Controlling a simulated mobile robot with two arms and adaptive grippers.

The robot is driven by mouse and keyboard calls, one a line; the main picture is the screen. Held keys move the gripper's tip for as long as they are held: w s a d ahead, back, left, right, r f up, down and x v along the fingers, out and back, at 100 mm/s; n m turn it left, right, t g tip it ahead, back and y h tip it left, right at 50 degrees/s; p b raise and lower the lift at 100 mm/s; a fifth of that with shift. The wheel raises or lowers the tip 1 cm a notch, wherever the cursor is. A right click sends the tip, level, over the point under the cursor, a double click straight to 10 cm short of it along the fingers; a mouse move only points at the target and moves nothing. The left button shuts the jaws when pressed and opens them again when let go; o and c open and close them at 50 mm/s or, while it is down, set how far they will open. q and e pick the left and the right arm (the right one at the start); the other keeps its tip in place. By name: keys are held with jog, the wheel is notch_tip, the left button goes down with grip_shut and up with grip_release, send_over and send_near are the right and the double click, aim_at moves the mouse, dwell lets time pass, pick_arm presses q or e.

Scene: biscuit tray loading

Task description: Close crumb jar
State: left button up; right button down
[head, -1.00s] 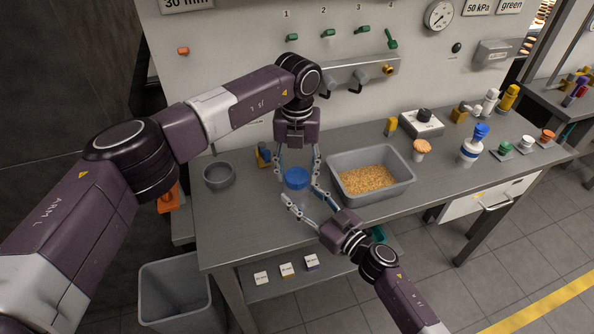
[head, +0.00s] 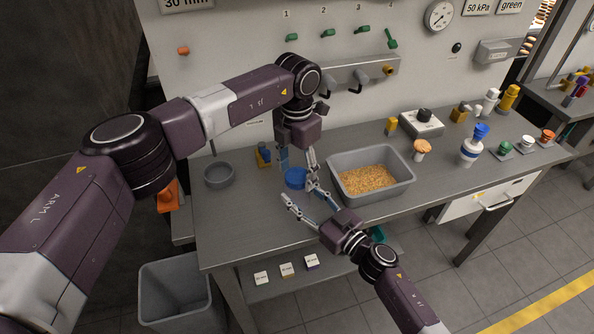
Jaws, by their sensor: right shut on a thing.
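The crumb jar (head: 295,184) stands near the bench's front left, with its blue lid (head: 295,175) at its top. I cannot tell how tightly the lid sits. My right gripper (head: 301,196) reaches in from the front right and is shut on the jar, its fingers low around the body. My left gripper (head: 298,160) points down above and just behind the jar, its fingers spread apart with nothing between them. Part of the jar's lower body is hidden by the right fingers.
A grey tray of golden crumbs (head: 411,180) stands close to the right of the jar. A small grey bowl (head: 219,175) is to the left, and a blue-and-yellow item (head: 263,155) stands behind. Bare bench lies at the front left.

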pick_arm(q)
jog(key=shift+o, duration=0.8)
notch_tip(320, 180, up, 12)
pick_arm(e)
jog(key=c, duration=0.9)
grip_release()
